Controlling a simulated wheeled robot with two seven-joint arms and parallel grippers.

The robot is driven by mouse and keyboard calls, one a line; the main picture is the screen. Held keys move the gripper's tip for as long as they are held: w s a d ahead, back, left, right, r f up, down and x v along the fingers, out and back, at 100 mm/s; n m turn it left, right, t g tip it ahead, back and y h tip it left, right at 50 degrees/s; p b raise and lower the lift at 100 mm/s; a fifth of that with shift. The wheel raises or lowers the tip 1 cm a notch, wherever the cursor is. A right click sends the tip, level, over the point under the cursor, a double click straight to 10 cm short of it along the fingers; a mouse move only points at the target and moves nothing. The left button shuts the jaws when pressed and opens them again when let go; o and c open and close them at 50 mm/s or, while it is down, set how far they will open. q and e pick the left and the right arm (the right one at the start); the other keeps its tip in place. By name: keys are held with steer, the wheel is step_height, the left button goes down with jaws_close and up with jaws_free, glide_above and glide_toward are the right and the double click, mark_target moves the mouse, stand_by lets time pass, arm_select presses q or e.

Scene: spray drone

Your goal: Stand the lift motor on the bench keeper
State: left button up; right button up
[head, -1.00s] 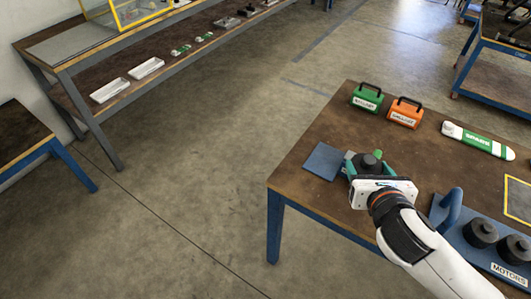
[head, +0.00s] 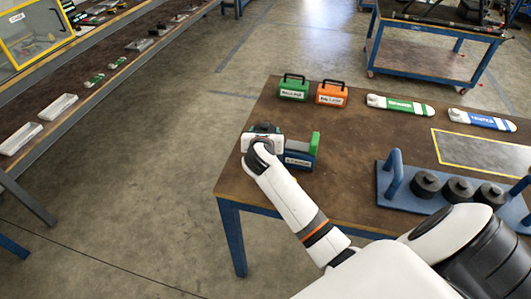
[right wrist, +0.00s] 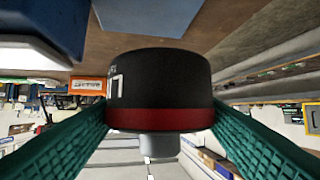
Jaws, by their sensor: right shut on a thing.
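The lift motor (right wrist: 155,80) is a black cylinder with a red band and a grey shaft. It fills the middle of the right wrist view. My right gripper (right wrist: 158,118) is shut on it, a teal finger on each side. In the head view my right gripper (head: 264,132) is near the table's left edge; only the motor's dark top seems to show. A labelled blue block with a green upright (head: 299,160), apparently the bench keeper, stands just right of the gripper. Whether the motor touches anything below is hidden. My left gripper is out of view.
Behind are a green ballast case (head: 293,92) and an orange one (head: 331,97). A green-and-white piece (head: 402,106) and a blue-and-white one (head: 482,120) lie farther right. A blue rack (head: 388,205) holds dark motors (head: 426,184). The brown table (head: 345,140) is bare between.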

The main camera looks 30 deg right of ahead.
step_height(320, 180, down, 3)
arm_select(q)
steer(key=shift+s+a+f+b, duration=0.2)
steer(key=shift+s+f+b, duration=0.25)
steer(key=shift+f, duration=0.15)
arm_select(e)
steer(key=shift+f, duration=1.8)
steer(key=shift+f, duration=0.1)
steer(key=o, duration=1.1)
steer(key=shift+f, duration=0.15)
steer(key=shift+s+a+r, duration=0.1)
steer(key=shift+r, duration=0.15)
steer(key=p+v, duration=0.1)
steer(key=v, duration=1)
steer(key=shift+s+a+r, duration=0.1)
steer(key=shift+s+a, duration=0.2)
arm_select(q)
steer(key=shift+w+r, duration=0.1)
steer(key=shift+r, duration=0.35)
